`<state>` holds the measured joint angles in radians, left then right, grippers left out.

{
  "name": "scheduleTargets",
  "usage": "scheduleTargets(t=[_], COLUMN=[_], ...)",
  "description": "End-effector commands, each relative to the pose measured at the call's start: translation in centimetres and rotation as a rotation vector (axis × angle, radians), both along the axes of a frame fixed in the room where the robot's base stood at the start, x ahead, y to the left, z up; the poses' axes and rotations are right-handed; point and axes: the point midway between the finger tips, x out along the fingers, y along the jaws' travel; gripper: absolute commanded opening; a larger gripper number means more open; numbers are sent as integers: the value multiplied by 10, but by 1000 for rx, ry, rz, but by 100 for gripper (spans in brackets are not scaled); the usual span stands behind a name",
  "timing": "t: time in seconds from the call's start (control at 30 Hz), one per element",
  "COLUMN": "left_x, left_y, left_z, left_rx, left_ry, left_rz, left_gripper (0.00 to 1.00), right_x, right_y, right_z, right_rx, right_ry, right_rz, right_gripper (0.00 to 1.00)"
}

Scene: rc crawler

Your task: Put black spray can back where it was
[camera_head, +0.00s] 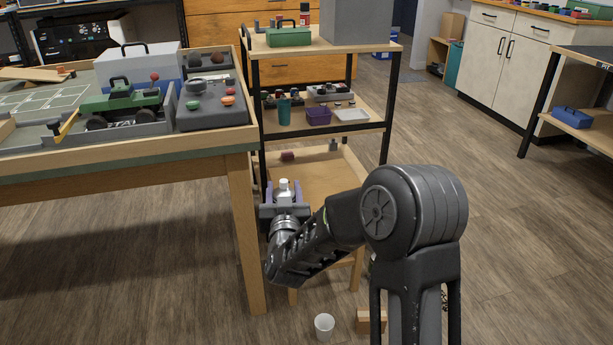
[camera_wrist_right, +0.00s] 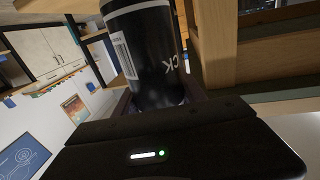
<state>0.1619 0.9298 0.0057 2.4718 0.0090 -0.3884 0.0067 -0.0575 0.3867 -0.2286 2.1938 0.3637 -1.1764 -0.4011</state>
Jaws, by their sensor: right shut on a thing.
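My right gripper (camera_head: 285,207) is shut on the black spray can, in front of the shelf cart's lower left side. In the head view the can's pale top (camera_head: 285,187) shows above the fingers; the rest is hidden by the gripper. In the right wrist view the black can (camera_wrist_right: 145,55) fills the upper middle, with a white label panel and white lettering ending in "CK". My left gripper is in neither view.
The wooden shelf cart (camera_head: 320,127) holds a green toolbox (camera_head: 289,37), a red can (camera_head: 304,14) and bins. The worktable (camera_head: 130,162) with a green crawler (camera_head: 122,103) stands left. A white cup (camera_head: 324,326) and a wooden block (camera_head: 370,320) are on the floor. Floor to the right is clear.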

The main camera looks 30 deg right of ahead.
Motion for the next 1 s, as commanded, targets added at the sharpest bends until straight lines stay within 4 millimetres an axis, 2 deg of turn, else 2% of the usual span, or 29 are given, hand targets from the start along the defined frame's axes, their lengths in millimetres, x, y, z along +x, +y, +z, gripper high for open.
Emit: scheduleTargets(t=[0.03, 0.2, 0.3, 0.4, 0.5, 0.77, 1.0], left_x=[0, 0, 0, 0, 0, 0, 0], left_y=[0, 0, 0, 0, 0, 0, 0], left_z=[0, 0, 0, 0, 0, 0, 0], left_rx=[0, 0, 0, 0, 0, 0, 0], left_ry=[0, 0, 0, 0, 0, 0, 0], left_rz=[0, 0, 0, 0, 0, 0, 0], left_gripper=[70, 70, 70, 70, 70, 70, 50], right_x=[-3, -21, -30, -37, -39, -39, -39], right_y=[22, 98, 138, 161, 172, 173, 173], right_z=[1, 5, 11, 14, 16, 16, 16], right_rx=[0, -8, -15, -17, -19, -19, -19], right_ry=[1, 8, 8, 10, 10, 10, 10], right_rz=[20, 98, 152, 188, 205, 207, 207], right_gripper=[0, 0, 0, 0, 0, 0, 0])
